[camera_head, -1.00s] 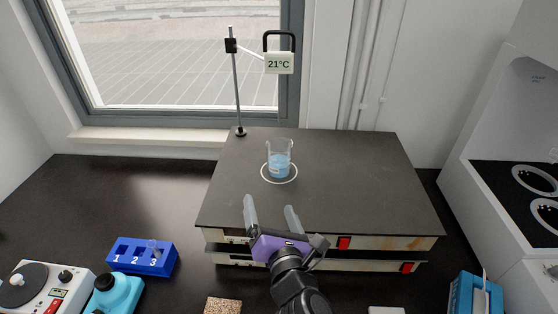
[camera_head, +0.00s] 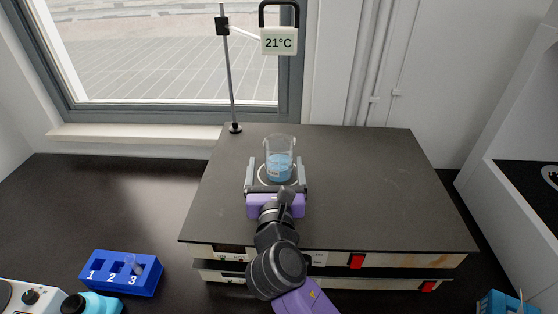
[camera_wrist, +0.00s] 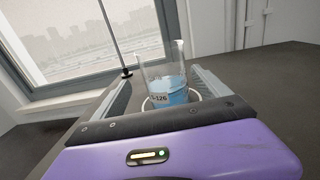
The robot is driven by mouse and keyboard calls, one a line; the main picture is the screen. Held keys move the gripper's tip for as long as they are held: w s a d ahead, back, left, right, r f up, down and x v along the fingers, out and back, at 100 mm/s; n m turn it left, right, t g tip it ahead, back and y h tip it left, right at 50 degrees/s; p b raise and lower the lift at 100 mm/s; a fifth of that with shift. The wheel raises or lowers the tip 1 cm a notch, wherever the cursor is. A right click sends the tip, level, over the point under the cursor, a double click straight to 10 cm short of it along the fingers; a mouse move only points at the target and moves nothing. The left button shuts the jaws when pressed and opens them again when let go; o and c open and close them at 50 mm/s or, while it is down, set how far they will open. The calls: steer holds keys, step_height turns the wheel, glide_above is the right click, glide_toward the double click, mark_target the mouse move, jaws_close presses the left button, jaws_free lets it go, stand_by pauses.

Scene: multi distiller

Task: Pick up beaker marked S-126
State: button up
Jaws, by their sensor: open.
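The beaker (camera_head: 279,160) is clear glass with light blue liquid. It stands upright on the white ring of the dark hotplate top (camera_head: 390,190). In the wrist view the beaker (camera_wrist: 166,84) has a label that ends in "-126"; its left part is hard to read. My gripper (camera_head: 277,168) is open, with one finger to the left and one to the right of the beaker's lower part. The fingers appear to stand apart from the glass. The beaker's base is partly hidden by the gripper body in the wrist view.
A thin stand (camera_head: 229,80) holds a 21°C display (camera_head: 279,41) behind the beaker. A blue rack (camera_head: 121,273) numbered 1 to 3 sits at the lower left. A white cabinet (camera_head: 520,160) stands on the right. The plate's right side is clear.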

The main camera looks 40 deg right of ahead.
mark_target(279, 148)
steer(key=x, duration=0.5)
steer(key=shift+s+d+r+p, duration=0.1)
steer(key=shift+s+d+p, duration=0.1)
steer(key=shift+d+p, duration=0.2)
steer(key=shift+w+d, duration=0.3)
steer(key=shift+w, duration=0.1)
steer(key=c, duration=1.7)
steer(key=shift+r, duration=0.1)
